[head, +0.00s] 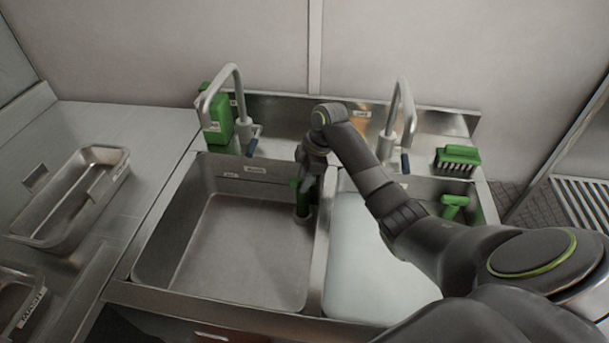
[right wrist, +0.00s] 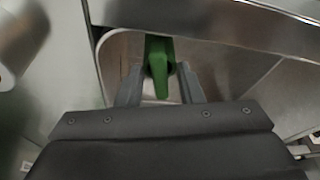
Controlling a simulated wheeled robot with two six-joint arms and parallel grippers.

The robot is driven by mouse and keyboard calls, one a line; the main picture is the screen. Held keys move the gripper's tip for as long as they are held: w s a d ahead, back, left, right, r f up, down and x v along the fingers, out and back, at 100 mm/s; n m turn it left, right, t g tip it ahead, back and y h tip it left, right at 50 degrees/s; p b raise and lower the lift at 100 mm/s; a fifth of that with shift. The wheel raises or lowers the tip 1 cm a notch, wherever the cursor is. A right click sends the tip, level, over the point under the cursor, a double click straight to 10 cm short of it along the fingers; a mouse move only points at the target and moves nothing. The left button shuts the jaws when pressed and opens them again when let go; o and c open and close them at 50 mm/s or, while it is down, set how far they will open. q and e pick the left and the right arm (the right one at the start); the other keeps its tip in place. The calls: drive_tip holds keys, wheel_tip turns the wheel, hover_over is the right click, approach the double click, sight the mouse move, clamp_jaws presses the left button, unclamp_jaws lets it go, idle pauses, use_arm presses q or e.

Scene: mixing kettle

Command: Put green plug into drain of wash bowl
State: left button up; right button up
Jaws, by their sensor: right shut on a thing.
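My right gripper (head: 307,182) reaches down into the left sink bowl (head: 228,240), close to the divider and the back right corner. Whether that end touches the bowl floor or sits in a drain cannot be told. In the right wrist view the green plug (right wrist: 158,66) shows between the two fingers of the right gripper (right wrist: 160,82). The drain is not seen; the gripper and plug may hide it. My left gripper is out of view.
Two taps (head: 238,95) (head: 404,105) rise behind the bowls. A metal tray (head: 75,200) lies left.

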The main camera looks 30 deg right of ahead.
drive_tip(key=shift+f, duration=0.15)
idle(0.3)
drive_tip(key=o, duration=1.1)
drive_tip(key=shift+o, duration=0.5)
drive_tip(key=o, duration=0.4)
drive_tip(key=shift+r, duration=0.2)
drive_tip(key=shift+d+r+p, duration=0.2)
drive_tip(key=shift+r+p, duration=0.45)
drive_tip(key=shift+p, duration=0.2)
drive_tip(key=shift+p+v, duration=2.7)
drive_tip(key=shift+p, duration=0.4)
